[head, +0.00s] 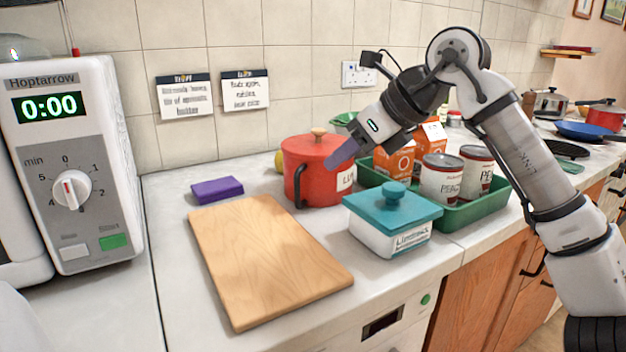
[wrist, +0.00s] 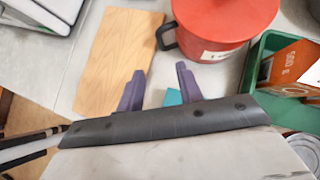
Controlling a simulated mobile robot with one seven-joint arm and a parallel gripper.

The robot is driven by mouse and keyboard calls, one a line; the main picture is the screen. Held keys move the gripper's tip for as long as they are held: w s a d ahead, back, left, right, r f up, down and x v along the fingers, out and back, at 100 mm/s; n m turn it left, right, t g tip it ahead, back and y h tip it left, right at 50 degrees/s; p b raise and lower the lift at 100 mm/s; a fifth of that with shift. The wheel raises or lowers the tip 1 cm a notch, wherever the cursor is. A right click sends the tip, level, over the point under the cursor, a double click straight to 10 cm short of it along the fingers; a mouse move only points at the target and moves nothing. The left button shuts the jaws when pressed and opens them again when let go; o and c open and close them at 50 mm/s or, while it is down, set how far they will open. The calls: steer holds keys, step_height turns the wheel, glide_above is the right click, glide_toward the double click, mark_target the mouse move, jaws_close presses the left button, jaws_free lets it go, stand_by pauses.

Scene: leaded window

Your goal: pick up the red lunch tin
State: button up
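The red lunch tin (head: 322,168) stands upright on the counter against the left end of the green tray. It has a wooden knob on its lid, a dark side handle and a white label partly hidden. In the wrist view the red tin (wrist: 226,20) is at the top, cut off by the frame edge. My gripper (head: 342,155) is in front of and above the tin in the head view, its purple fingers overlapping the tin's right side. In the wrist view my gripper's (wrist: 160,85) two purple fingers are spread apart with nothing between them.
A green tray (head: 478,217) holds orange cartons and white-and-red cans. A white box with a teal lid (head: 392,208) stands in front of the tin. A wooden board (head: 262,262) and a purple block (head: 217,190) lie to the left. A microwave (head: 75,160) stands far left.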

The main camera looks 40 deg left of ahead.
mark_target(299, 188)
steer(key=x, duration=1.1)
steer(key=shift+w+a, duration=0.1)
steer(key=shift+a, duration=0.15)
jaws_close()
steer(key=shift+r, duration=0.1)
